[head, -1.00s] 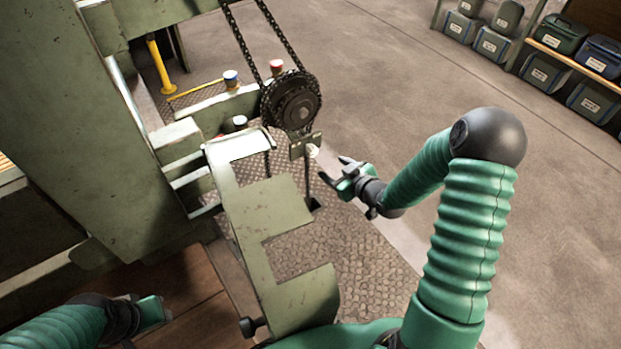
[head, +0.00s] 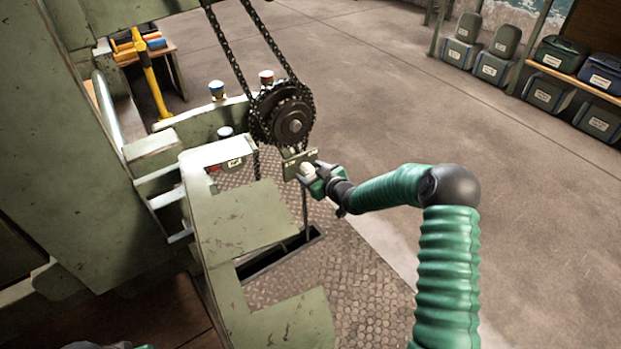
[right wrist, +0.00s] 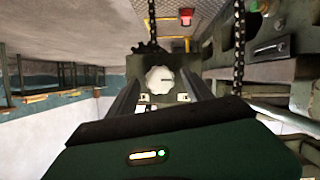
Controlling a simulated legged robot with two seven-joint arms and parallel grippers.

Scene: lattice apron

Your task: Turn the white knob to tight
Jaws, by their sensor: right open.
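The white knob (right wrist: 160,80) is a round, scalloped dial with a dark mark on its face, seen head-on in the right wrist view. It sits on a small plate below the chain sprocket (head: 283,112). In the head view the knob (head: 306,170) is partly covered by my right gripper (head: 311,176). My right gripper is open, with its two dark fingers on either side of the knob in the right wrist view; I cannot tell whether they touch it. Of my left arm, only a sliver shows at the bottom left of the head view, and its jaws are out of sight.
Two chains (head: 262,40) run up from the sprocket. A blue-capped button (head: 216,90) and a red-capped button (head: 266,78) stand behind it. A green metal panel (head: 240,220) is at the near left. Open floor (head: 460,110) lies to the right, with bins (head: 538,90) beyond.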

